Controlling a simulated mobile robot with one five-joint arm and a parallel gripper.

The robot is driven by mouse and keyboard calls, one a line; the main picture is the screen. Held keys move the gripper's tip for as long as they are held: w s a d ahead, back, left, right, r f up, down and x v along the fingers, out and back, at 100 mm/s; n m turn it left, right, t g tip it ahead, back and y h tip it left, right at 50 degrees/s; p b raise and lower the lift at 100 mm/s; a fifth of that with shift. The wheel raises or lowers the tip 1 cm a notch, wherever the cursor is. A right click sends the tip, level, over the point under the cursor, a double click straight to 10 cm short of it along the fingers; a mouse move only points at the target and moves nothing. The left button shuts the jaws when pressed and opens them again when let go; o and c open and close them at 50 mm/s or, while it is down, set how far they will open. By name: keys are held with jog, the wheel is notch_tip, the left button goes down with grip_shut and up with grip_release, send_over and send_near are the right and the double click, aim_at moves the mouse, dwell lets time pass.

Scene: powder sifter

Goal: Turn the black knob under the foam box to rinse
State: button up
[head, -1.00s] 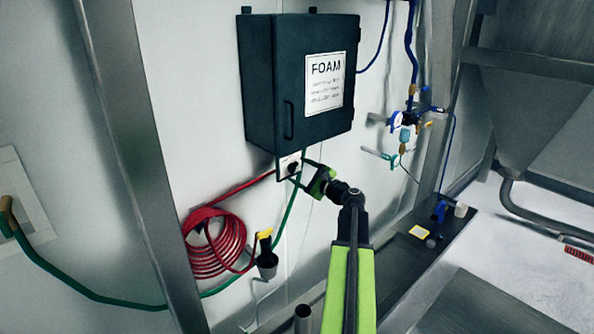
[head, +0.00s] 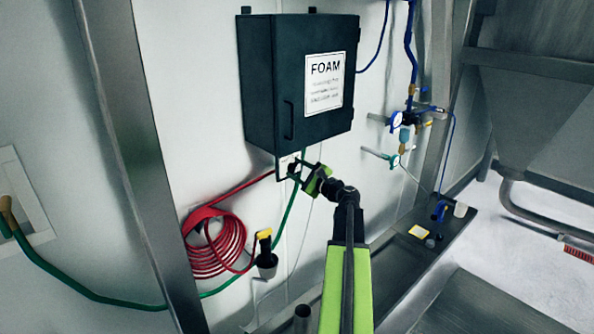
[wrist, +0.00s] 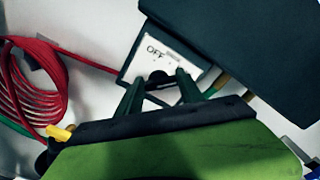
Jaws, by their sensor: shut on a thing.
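The dark foam box (head: 270,90) with its white FOAM label hangs on the wall. Under it is a small white plate (wrist: 143,58) that reads OFF in the wrist view. The black knob (wrist: 158,78) sits on this plate, between my fingers; in the head view it is mostly hidden by my gripper. My gripper (head: 297,170) reaches up to the plate from the right. In the wrist view its two dark green fingers (wrist: 158,88) are closed on the knob from both sides. The knob's pointer direction cannot be made out.
A coiled red hose (head: 215,245) hangs on the wall to the left, and a green hose (head: 290,205) runs down past the plate. A black and yellow spray nozzle (head: 265,245) hangs below. Blue valves and pipes (head: 400,125) are at right.

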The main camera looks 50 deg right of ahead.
jog(key=shift+n, duration=0.3)
jog(key=n, duration=0.3)
jog(key=shift+a+n, duration=0.1)
jog(key=shift+n, duration=0.2)
jog(key=shift+a+f+n, duration=0.1)
jog(key=shift+f+n, duration=0.05)
jog(key=shift+n, duration=2.05)
jog(key=o, duration=1.4)
